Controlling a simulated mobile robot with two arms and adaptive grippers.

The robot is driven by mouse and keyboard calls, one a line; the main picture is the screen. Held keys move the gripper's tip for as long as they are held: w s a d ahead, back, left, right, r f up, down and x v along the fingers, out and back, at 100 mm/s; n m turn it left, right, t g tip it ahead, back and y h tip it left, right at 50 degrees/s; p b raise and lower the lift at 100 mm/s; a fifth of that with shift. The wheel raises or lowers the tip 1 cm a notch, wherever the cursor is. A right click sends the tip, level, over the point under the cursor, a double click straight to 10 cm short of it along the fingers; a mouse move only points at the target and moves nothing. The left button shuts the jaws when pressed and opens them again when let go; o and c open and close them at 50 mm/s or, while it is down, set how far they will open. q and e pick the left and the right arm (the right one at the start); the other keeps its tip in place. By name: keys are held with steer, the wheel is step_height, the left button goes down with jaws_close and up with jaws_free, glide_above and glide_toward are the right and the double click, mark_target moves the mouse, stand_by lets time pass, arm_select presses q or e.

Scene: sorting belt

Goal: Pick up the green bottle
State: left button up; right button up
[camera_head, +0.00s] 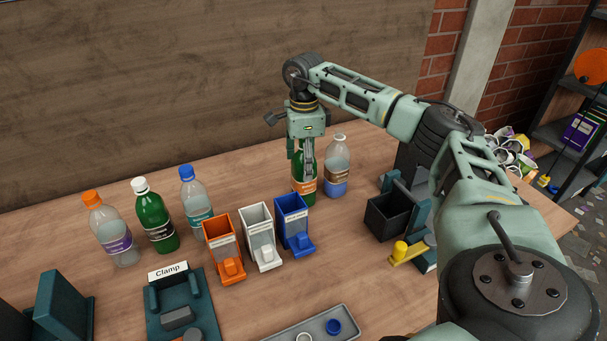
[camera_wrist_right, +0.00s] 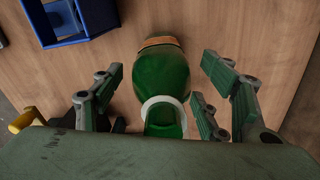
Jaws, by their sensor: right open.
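A green bottle (camera_head: 304,184) with an orange label stands at the back middle of the table, partly hidden behind my right gripper (camera_head: 303,152). The gripper points down over its upper part. In the right wrist view the green bottle (camera_wrist_right: 162,75) lies between the open fingers of my right gripper (camera_wrist_right: 164,78), with a gap on each side. A pale ring shows around its neck. Another green bottle (camera_head: 155,222), with a white cap, stands at the left. My left gripper is not in view.
A clear bottle (camera_head: 336,167) stands just right of the gripped-over bottle. A blue bin (camera_head: 291,214), white bin (camera_head: 259,228) and orange bin (camera_head: 219,240) stand in front. Two clear bottles flank the left green one. A black box (camera_head: 388,216) stands right.

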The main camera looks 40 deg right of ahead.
steer(key=shift+s+f, duration=0.1)
steer(key=c, duration=1.6)
steer(key=shift+o, duration=0.2)
